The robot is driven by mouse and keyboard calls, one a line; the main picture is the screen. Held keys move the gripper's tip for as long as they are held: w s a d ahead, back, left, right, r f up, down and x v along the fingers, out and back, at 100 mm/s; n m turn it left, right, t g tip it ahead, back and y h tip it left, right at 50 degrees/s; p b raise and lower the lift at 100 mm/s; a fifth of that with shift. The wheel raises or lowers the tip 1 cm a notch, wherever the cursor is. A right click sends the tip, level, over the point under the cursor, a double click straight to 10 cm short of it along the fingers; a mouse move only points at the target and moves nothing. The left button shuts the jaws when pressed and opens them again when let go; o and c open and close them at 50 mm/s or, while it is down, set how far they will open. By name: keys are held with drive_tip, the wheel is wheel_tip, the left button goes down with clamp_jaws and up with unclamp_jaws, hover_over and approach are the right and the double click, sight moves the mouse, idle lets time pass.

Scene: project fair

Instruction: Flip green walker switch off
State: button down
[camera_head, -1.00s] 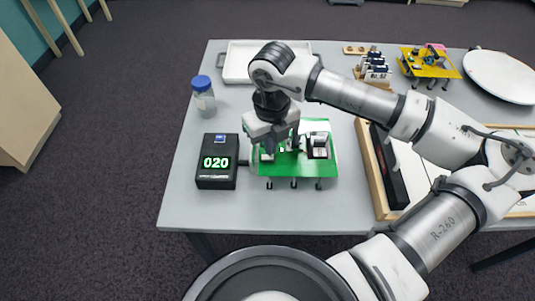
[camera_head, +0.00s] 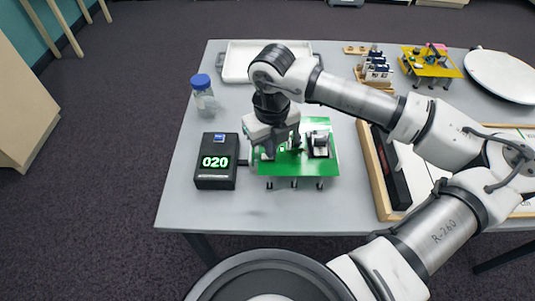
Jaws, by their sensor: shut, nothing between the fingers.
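The green walker (camera_head: 298,165) is a flat green board on short dark legs, standing on the grey table. Small black and white parts sit on its top, with a larger black and white part (camera_head: 319,144) at its right. My gripper (camera_head: 270,152) is shut and empty over the left part of the board. Its fingers point down. Whether they touch the board or a part on it I cannot tell. The switch is not clearly visible; my gripper hides part of the board's left and back.
A black box reading 020 (camera_head: 215,161) stands just left of the walker. A blue-capped jar (camera_head: 203,95) and a white tray (camera_head: 233,64) are behind. A wooden-edged case (camera_head: 375,178) lies right. A yellow walker (camera_head: 430,66) stands back right. The table's front strip is clear.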

drive_tip(key=shift+f+b, duration=0.3)
drive_tip(key=shift+r, duration=0.15)
drive_tip(key=shift+r+p, duration=1.35)
drive_tip(key=shift+r, duration=2)
